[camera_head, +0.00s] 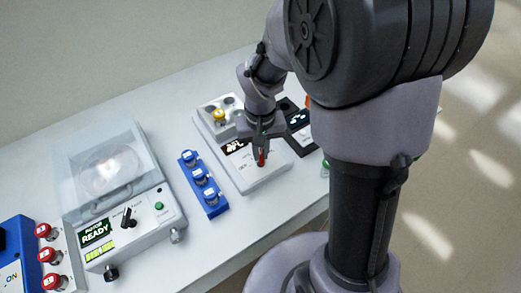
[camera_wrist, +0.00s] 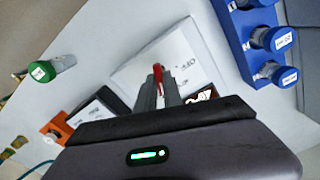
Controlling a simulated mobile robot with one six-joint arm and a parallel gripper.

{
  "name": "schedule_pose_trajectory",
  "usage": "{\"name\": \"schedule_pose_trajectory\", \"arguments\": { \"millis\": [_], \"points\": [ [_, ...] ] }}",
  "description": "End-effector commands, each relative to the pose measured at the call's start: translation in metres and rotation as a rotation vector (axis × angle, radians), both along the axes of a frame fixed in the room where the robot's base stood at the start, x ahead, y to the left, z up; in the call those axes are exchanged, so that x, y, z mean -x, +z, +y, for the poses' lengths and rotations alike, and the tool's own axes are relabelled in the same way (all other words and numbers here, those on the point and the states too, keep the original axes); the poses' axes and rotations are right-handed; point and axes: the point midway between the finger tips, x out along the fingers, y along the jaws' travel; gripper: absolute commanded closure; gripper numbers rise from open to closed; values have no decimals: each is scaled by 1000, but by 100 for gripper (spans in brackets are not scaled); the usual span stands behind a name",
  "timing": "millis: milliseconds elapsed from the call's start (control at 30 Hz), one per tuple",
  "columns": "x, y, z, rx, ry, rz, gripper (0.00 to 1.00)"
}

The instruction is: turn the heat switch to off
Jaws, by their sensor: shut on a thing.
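The heat switch (camera_head: 262,158) is a small red lever on the white front panel of a white device (camera_head: 262,183) near the middle of the table. In the wrist view the red lever (camera_wrist: 158,70) shows between the finger ends. My gripper (camera_head: 261,146) reaches down from above and is shut on the lever; the fingers also show in the wrist view (camera_wrist: 157,90). The fingers hide part of the lever. The panel has small printed labels, too small to read surely.
A blue rack (camera_head: 211,207) with several blue-capped vials stands left of the device. Farther left is a machine with a clear lid (camera_head: 105,165) and a READY display, then red-capped vials (camera_head: 46,256). A black device (camera_head: 297,120) stands to the right. Bare table lies in front.

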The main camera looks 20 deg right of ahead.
Motion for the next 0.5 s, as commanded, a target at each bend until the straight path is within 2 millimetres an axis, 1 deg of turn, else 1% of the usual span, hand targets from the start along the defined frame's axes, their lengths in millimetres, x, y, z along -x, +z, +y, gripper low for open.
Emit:
{"name": "schedule_pose_trajectory", "arguments": {
  "millis": [167,267,500],
  "points": [
    [0,1,0,0,51,0,100],
    [0,2,0,0,110,0,100],
    [0,3,1,0,307,1,100]
  ]
}}
